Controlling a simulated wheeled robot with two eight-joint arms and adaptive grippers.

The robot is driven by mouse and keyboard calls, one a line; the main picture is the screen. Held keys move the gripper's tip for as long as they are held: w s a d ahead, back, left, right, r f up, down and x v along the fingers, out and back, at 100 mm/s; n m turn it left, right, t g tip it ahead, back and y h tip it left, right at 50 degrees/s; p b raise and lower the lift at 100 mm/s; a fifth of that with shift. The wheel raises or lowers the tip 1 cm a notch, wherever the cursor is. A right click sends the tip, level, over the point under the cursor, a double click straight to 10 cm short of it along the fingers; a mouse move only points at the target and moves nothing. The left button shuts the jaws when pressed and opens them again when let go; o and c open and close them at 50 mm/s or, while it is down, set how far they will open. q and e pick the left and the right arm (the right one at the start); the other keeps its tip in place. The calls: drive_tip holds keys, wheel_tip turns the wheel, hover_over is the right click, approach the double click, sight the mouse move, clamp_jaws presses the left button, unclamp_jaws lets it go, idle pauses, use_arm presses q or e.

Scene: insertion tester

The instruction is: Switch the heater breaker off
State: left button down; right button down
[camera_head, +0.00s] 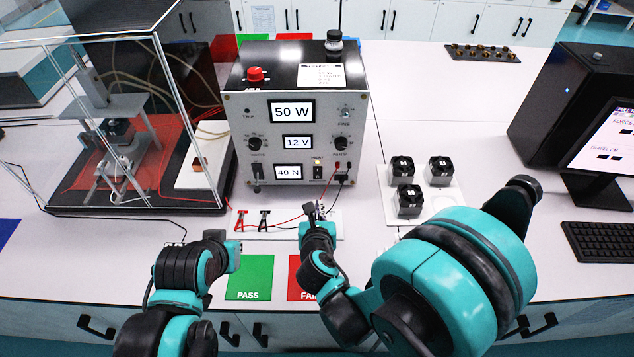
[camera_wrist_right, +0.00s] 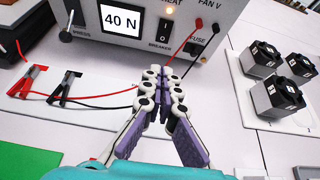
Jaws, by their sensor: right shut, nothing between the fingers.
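The heater breaker is a dark rocker switch (camera_head: 318,173) low on the front of the grey power unit (camera_head: 240,125). It also shows in the right wrist view (camera_wrist_right: 165,29), above the word BREAKER, with a glowing amber lamp over it. Which way the rocker is tipped is too small to tell. My right gripper (camera_head: 315,208) is in front of and below the breaker, apart from the panel. In the right wrist view its fingertips (camera_wrist_right: 164,76) are together with nothing between them, pointing toward the panel. My left arm is at the lower left; its fingers do not show.
Red and black leads with clips (camera_head: 252,222) lie on a white board before the unit. Several black fans (camera_head: 408,200) stand on a white plate to the right. A green PASS mat (camera_head: 249,278) and red FAIL mat (camera_head: 300,272) lie in front. A glass-walled tester stands left.

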sight(317, 177)
drive_tip(key=b+x, duration=0.1)
drive_tip(key=x, duration=0.3)
drive_tip(key=b+x, duration=0.1)
drive_tip(key=x, duration=0.3)
drive_tip(key=b+x, duration=0.2)
drive_tip(key=x, duration=0.3)
drive_tip(key=shift+w+r, duration=0.2)
drive_tip(key=shift+r, duration=0.1)
drive_tip(key=shift+w, duration=0.45)
